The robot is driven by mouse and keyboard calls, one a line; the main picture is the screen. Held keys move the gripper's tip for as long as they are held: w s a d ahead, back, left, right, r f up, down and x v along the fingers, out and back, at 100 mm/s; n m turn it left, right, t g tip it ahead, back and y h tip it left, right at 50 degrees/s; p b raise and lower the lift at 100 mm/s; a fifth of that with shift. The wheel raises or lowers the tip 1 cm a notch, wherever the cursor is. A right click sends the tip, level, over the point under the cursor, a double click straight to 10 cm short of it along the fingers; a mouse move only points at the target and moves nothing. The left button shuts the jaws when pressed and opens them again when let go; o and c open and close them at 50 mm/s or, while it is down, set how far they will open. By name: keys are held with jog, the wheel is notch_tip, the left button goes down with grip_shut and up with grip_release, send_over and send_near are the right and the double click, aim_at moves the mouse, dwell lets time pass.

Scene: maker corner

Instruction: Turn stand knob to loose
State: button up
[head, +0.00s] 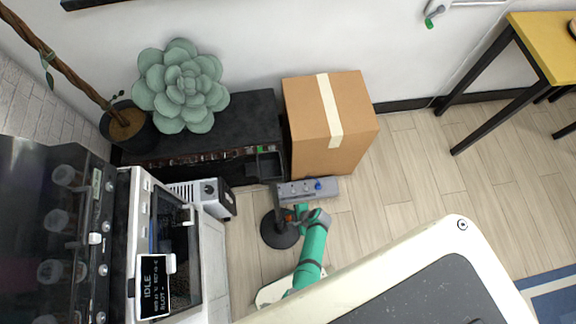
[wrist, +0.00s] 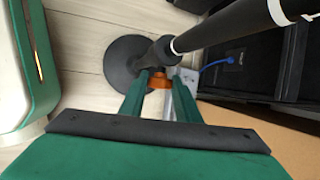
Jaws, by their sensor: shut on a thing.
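The stand is a black pole on a round black base (head: 279,229) on the floor. Its pole (wrist: 225,28) runs up to the right in the wrist view, and the round base (wrist: 124,62) shows beyond my gripper. The stand knob (wrist: 158,81) is orange and sits at the collar on the pole. My gripper (wrist: 158,88) has its two green fingers on either side of the knob, shut on it. In the head view my green arm reaches the stand, and my gripper (head: 293,217) is small there. Which setting the knob points to cannot be read.
A grey panel (head: 330,187) with a blue knob is at the stand's top. A cardboard box (head: 309,112) and a black cabinet (head: 262,110) stand behind. A machine with an IDLE screen (head: 154,285) is at left. Open floor (head: 420,180) lies to the right.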

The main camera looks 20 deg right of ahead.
jog(key=shift+s+d+f+n+t+h, duration=0.1)
jog(key=shift+n+t+h, duration=0.25)
jog(key=shift+t, duration=1.25)
jog(key=shift+s+d+f+n+t+h, duration=0.1)
jog(key=shift+n+t+h, duration=0.25)
jog(key=shift+t, duration=1.25)
jog(key=shift+a+t, duration=0.1)
jog(key=shift+t, duration=0.4)
jog(key=shift+s+f+t, duration=0.1)
jog(key=shift+s+t, duration=0.1)
jog(key=shift+t, duration=0.2)
jog(key=shift+a, duration=0.1)
jog(key=o, duration=0.9)
jog(key=shift+o, duration=0.7)
jog(key=shift+w+a+f, duration=0.1)
